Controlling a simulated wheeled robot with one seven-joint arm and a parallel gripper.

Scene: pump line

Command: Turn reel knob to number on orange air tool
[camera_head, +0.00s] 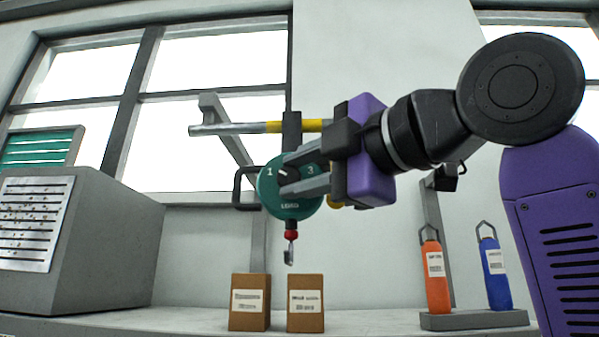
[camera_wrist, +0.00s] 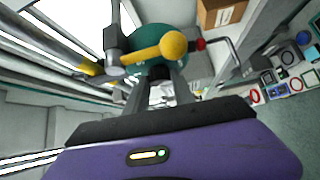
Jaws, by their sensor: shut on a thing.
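The green reel (camera_head: 305,205) hangs from an overhead bar with its dial facing me. Numbers 1 and 3 and the word LOAD show on it; any other marks are hidden by my fingers. My gripper (camera_head: 285,180) is shut on the reel knob at the dial's centre. The knob is mostly hidden, so its exact setting is hard to tell. The reel also shows in the wrist view (camera_wrist: 150,62), past my fingers. The orange air tool (camera_head: 435,276) stands upright in a rack at the right; its label is too small to read. A blue air tool (camera_head: 496,274) stands beside it.
Two brown boxes (camera_head: 249,302) (camera_head: 305,303) stand on the bench below the reel's hanging hook (camera_head: 290,250). A grey cabinet (camera_head: 100,245) fills the left. The grey tool rack (camera_head: 474,320) is at the right. The bench between boxes and rack is clear.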

